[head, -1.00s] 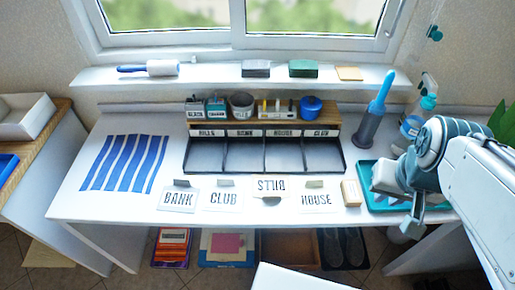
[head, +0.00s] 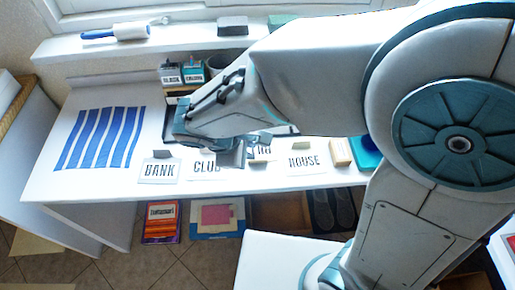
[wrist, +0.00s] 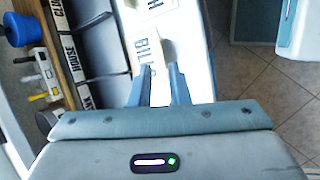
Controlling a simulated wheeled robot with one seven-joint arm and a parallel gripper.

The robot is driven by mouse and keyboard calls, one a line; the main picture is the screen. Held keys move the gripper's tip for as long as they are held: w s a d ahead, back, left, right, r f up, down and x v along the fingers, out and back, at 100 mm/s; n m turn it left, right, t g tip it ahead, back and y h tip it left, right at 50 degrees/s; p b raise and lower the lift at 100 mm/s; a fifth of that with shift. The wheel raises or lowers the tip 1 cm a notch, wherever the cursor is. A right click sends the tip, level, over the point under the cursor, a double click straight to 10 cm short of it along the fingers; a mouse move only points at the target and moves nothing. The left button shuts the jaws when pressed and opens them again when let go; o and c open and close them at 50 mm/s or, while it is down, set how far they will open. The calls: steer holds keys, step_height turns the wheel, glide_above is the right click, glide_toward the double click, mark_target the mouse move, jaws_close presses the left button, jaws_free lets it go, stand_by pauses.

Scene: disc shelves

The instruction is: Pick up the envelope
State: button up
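Several white envelopes lie in a row along the front of the white desk. The BANK envelope (head: 160,171) is at the left, the CLUB one (head: 205,168) partly behind my gripper, and the HOUSE one (head: 304,161) at the right. The BILLS envelope (head: 263,148), with its lettering upside down, is largely hidden by my arm. It also shows in the wrist view (wrist: 147,50), just beyond my fingertips. My gripper (head: 242,158) is above the desk front between CLUB and BILLS. In the wrist view my gripper (wrist: 161,72) has its two blue fingers apart with nothing clearly held.
A black sorter (wrist: 103,45) with labelled compartments stands behind the envelopes, mostly hidden by my arm in the head view. A striped blue mat (head: 100,137) lies at the left. A tan block (head: 340,153) sits right of HOUSE. Bins stand below the desk.

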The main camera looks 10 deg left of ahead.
steer(key=s+a+f+n, duration=0.1)
steer(key=a+n, duration=0.1)
steer(key=a, duration=0.1)
steer(key=b, duration=0.1)
glide_toward(257, 161)
steer(key=f, duration=0.1)
steer(key=d+f, duration=0.1)
steer(key=shift+w+d+f+t, duration=0.2)
steer(key=shift+f+t, duration=0.1)
steer(key=shift+t, duration=0.1)
steer(key=shift+b+x, duration=0.5)
steer(key=shift+x, duration=2.5)
steer(key=shift+w+a, duration=0.15)
steer(key=shift+a, duration=0.1)
jaws_close()
